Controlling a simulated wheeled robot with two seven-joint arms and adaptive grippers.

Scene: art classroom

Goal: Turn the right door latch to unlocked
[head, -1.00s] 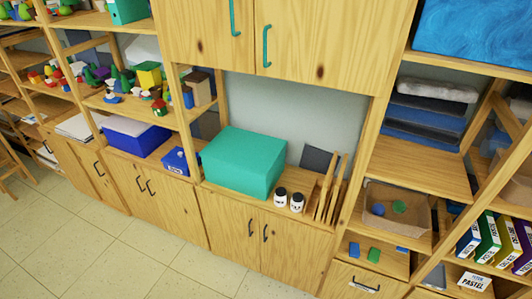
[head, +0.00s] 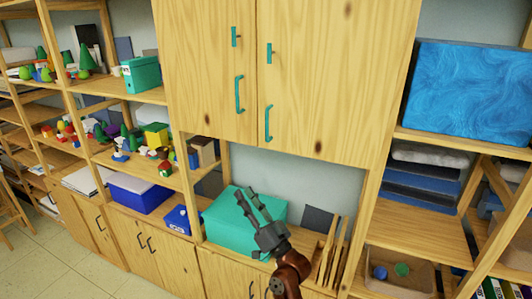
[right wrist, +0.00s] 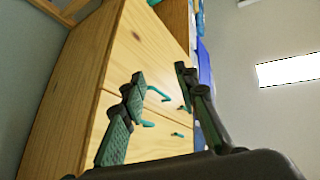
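The upper wooden cabinet (head: 325,75) has two closed doors. The right door latch (head: 270,53) is a small teal piece above the right door's long teal handle (head: 268,123). A similar left latch (head: 235,37) sits above the left handle (head: 239,94). The latch's exact turn is too small to read. My right gripper (head: 247,194) is open and empty, below the cabinet and in front of the teal box. In the right wrist view the open fingers (right wrist: 160,100) frame the doors, with small teal latches (right wrist: 185,108) beyond. My left gripper is out of view.
The teal box (head: 225,222) stands on the counter under the cabinet, partly behind my gripper. A dark panel (head: 317,220) and wooden stands are to its right. Open shelves hold toys at left and a blue bin (head: 474,92) at right. The space before the doors is clear.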

